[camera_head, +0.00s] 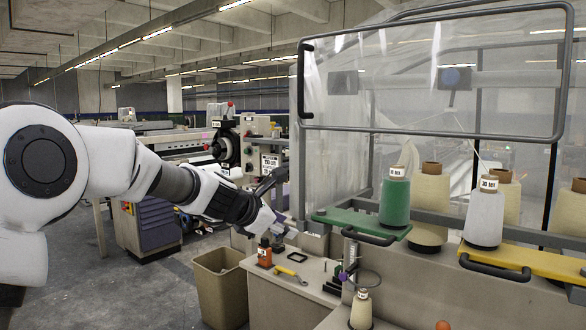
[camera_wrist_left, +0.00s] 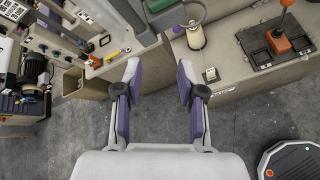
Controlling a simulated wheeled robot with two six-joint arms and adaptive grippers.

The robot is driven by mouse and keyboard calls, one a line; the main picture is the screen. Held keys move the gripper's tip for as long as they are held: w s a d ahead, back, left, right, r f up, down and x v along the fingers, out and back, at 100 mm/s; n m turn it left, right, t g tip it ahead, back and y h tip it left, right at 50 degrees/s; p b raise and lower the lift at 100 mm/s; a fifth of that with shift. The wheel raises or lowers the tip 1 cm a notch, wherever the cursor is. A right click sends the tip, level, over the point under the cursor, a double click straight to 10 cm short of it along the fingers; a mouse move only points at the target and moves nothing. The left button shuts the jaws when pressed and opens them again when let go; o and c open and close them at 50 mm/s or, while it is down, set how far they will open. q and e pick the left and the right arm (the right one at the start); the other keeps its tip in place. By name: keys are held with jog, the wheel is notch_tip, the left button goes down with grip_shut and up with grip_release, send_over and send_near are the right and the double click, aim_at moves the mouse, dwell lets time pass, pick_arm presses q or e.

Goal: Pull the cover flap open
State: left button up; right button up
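The cover flap (camera_head: 400,95) is a clear sheet in a dark rounded frame, at the upper right of the head view. A dark bar handle (camera_head: 304,80) sits on its left edge. My left gripper (camera_head: 274,218) is below and left of the flap, apart from it, over the cabinet top. In the left wrist view my left gripper (camera_wrist_left: 157,72) has its two purple-padded fingers spread with nothing between them. The flap is not seen in the wrist view. My right gripper is in neither view.
A green shelf (camera_head: 345,221) and a yellow shelf (camera_head: 540,262) with yarn cones stand below the flap. A bin (camera_head: 219,290) stands on the floor.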

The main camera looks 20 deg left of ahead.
pick_arm(q)
jog(key=s+r+n+t+h+p, duration=0.2)
jog(key=s+r+h, duration=0.1)
jog(key=r, duration=1.4)
jog(key=s+r+n+t+h+p, duration=0.1)
jog(key=s+r+n+t+h, duration=0.2)
jog(key=r, duration=1.4)
jog(key=shift+m+y, duration=0.5)
jog(key=shift+m, duration=0.2)
jog(key=p+x, duration=0.1)
jog(key=x, duration=0.1)
jog(key=p+x, duration=0.1)
jog(key=x, duration=0.2)
jog(key=p+x, duration=0.1)
jog(key=x, duration=0.1)
jog(key=shift+w+d+f, duration=0.2)
jog(key=shift+d+f, duration=0.15)
jog(key=shift+s, duration=0.15)
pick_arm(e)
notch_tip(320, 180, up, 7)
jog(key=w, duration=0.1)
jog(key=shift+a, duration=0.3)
pick_arm(q)
grip_shut()
